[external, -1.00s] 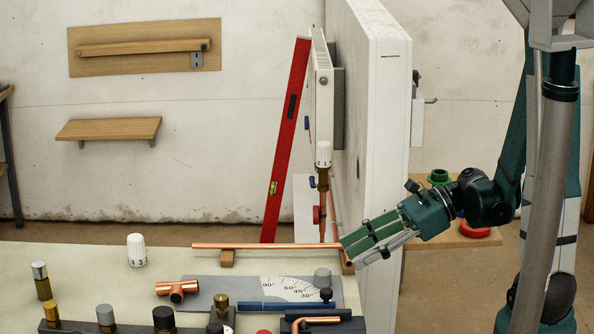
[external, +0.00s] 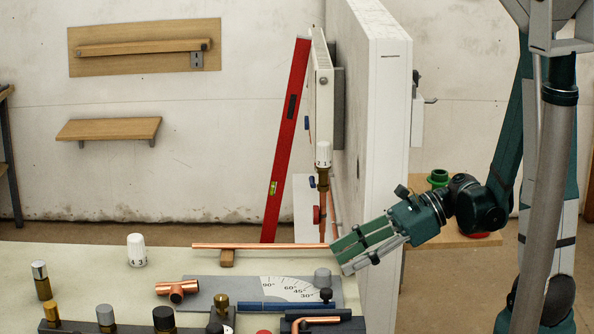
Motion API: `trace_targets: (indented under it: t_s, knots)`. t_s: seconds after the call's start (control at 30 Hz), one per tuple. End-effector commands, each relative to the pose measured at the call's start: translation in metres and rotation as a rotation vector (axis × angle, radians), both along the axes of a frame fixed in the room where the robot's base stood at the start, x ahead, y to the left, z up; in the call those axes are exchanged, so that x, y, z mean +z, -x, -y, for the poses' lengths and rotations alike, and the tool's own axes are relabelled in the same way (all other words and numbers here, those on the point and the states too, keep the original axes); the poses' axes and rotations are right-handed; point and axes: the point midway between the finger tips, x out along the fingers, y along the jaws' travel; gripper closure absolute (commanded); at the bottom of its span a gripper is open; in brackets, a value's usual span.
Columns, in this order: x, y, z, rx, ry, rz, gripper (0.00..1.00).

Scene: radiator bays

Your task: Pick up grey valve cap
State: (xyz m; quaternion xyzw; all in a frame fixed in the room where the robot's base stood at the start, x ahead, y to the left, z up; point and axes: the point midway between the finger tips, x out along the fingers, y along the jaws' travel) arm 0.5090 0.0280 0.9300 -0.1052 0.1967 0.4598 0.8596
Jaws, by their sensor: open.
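A second grey cap (external: 106,314) stands in the dark rack at the lower left; I cannot tell which of the two is the valve cap. My gripper (external: 341,258) is open, reaching in from the right. Its fingertips are just above and to the right of the grey cap on the plate, apart from it in the picture. The gripper hides the right end of the copper pipe.
A white wall panel (external: 385,130) stands behind the gripper. A white thermostatic head (external: 137,250) stands on the bench (external: 70,262).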

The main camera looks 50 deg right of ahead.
Motion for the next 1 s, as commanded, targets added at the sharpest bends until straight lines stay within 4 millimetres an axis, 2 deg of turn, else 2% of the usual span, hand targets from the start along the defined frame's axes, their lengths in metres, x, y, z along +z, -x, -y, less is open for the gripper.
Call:
trace_targets:
  t_s: [0.47,1.0]
  knots:
    - [-0.002,-0.002,-0.003,0.000,0.000,0.000,0.59]
    - [-0.021,-0.023,-0.032,0.001,0.000,0.000,0.59]
